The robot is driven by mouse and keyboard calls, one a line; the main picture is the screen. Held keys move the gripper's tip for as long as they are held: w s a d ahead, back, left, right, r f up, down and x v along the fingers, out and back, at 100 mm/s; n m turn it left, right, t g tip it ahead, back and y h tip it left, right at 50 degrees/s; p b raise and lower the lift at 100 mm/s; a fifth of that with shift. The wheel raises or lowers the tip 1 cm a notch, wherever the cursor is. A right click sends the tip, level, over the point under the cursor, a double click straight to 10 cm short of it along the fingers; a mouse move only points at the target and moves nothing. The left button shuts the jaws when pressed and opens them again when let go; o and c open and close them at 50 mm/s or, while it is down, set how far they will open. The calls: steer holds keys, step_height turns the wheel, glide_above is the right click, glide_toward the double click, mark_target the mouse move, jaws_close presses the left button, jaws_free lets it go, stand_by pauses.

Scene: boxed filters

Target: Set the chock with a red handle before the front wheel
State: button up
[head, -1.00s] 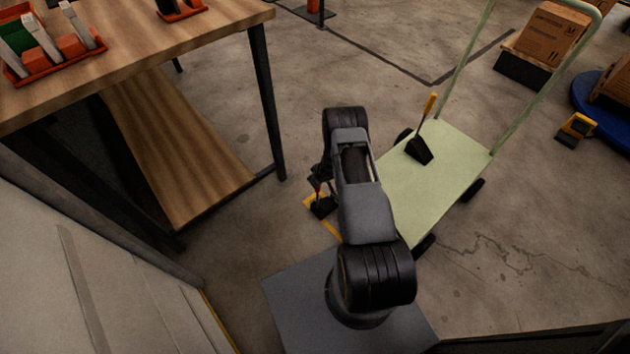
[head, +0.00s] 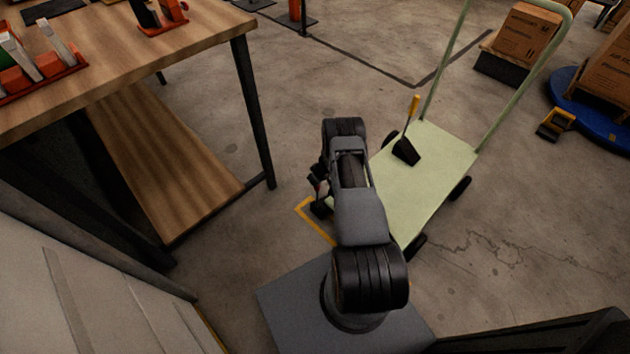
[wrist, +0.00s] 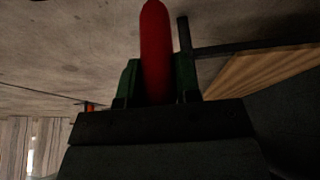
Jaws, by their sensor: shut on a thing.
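In the wrist view my gripper (wrist: 157,78) is shut on the red handle (wrist: 156,45) of the chock. In the head view my gripper (head: 318,180) is low at the left of my arm and partly hidden by it. The chock's dark block (head: 320,208) shows below it, by the yellow floor marking (head: 303,209); I cannot tell whether it touches the floor. The pale green cart (head: 425,185) stands to the right. Its wheels show at the far left (head: 390,138), right (head: 461,188) and near right (head: 417,246). The near left corner is hidden behind my arm.
A black chock with a yellow handle (head: 406,152) sits on the cart's deck. A wooden workbench (head: 140,55) with a lower shelf (head: 165,160) stands at left. Boxes (head: 527,32), a blue round base (head: 590,115) and a yellow-black item (head: 555,123) are at right. Floor between bench and cart is clear.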

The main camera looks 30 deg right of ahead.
steer(key=shift+r, duration=0.1)
steer(key=o, duration=1.1)
steer(key=p+v, duration=0.4)
steer(key=v, duration=0.9)
steer(key=shift+s+d+r, duration=0.1)
steer(key=shift+s+r, duration=0.1)
steer(key=shift+r, duration=0.1)
